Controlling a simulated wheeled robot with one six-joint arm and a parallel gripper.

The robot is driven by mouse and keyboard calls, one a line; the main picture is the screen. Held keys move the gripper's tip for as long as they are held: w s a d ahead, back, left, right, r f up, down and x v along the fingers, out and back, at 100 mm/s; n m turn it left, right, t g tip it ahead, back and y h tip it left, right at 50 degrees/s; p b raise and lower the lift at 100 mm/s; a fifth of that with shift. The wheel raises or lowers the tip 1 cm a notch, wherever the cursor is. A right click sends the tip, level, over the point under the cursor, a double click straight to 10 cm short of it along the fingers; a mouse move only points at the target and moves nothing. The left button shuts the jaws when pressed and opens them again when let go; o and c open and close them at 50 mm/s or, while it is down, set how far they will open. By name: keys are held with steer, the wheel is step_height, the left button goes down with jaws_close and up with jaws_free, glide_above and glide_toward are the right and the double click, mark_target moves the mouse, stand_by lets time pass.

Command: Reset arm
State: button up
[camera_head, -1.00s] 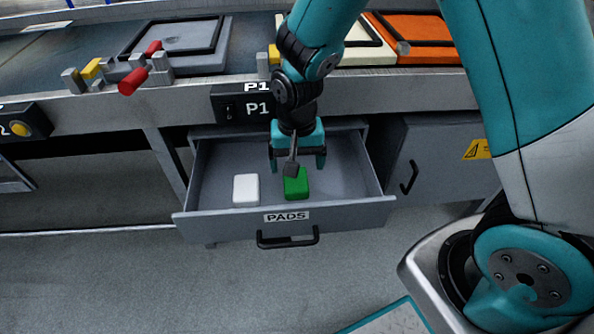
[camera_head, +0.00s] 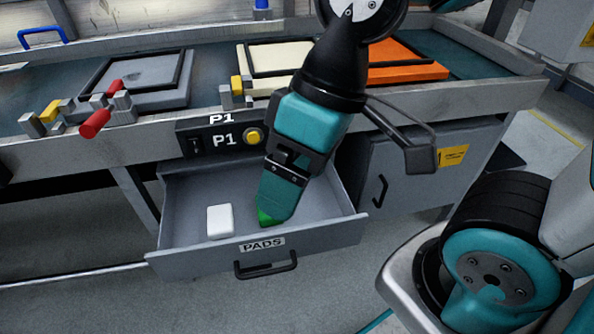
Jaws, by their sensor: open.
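My gripper (camera_head: 277,207) hangs over the open drawer, seen nearly side-on, with its teal fingers pointing down and slightly left. It is open. The green pad (camera_head: 265,217) is in the drawer just below the fingers, mostly hidden behind them. I cannot tell whether the fingers touch it. The white pad (camera_head: 220,221) lies flat on the drawer floor to the left, apart from the gripper. My arm comes down from the top of the picture to the drawer.
The drawer (camera_head: 190,253) labelled PADS stands pulled out below the bench. A P1 box with a yellow button (camera_head: 253,137) sits above it. Red-handled clamps (camera_head: 95,123) and grey, cream and orange (camera_head: 410,72) panels lie on the bench. A closed cabinet (camera_head: 400,180) is at right.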

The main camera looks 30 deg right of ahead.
steer(key=shift+s+r, duration=0.1)
steer(key=shift+r, duration=0.05)
step_height(320, 180, up, 25)
steer(key=p, duration=2.5)
steer(key=shift+r+p, duration=0.2)
steer(key=shift+p, duration=0.15)
steer(key=shift+c, duration=0.2)
